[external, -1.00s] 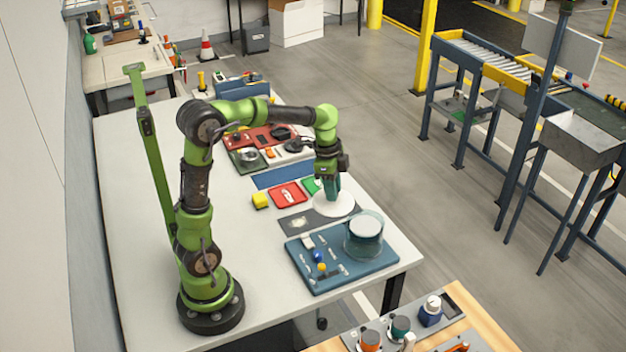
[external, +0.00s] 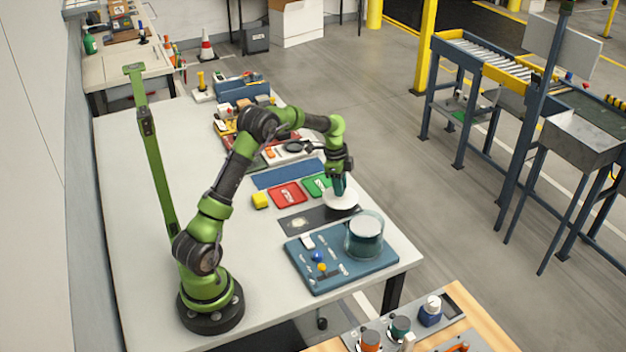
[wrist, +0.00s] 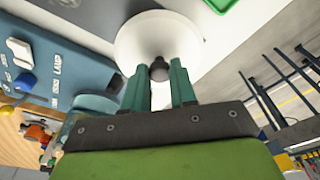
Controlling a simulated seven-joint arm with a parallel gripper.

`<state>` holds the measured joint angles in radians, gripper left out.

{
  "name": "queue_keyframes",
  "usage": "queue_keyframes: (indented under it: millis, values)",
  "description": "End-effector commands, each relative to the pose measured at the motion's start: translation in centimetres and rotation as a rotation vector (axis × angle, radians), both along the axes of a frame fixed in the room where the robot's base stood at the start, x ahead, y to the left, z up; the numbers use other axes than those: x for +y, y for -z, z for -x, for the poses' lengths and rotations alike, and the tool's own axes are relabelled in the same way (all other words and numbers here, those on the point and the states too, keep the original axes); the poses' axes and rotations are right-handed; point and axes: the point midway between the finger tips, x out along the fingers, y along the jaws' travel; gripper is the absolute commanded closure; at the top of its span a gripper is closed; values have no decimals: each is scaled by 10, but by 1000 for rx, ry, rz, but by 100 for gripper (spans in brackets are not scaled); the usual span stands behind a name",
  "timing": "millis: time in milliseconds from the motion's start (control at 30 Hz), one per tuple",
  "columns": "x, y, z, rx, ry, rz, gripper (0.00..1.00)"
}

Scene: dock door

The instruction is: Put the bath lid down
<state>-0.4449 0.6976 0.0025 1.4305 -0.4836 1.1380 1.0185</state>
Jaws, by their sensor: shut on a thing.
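The bath lid is a white round disc (external: 341,203) with a dark knob (wrist: 159,71). My gripper (external: 340,188) is shut on the knob, its green fingers on either side of it in the wrist view. In the external view the lid appears over or just above the dark mat (external: 298,222) behind the blue tray; I cannot tell whether it touches anything. The bath, a clear round glass vessel (external: 364,240), stands on the blue tray (external: 325,280), its top uncovered. Part of the bath shows at the left of the wrist view (wrist: 92,104).
The blue tray also holds small blue, yellow and white parts. The table's right edge is near the lid.

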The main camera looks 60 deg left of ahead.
Motion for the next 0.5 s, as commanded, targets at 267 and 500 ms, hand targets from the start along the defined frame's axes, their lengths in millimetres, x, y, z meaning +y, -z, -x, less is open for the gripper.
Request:
queue_keyframes:
  millis: [267,500]
  values:
    - [0,35,0,1,0,0,100]
    - [0,36,0,-1,0,-1,100]
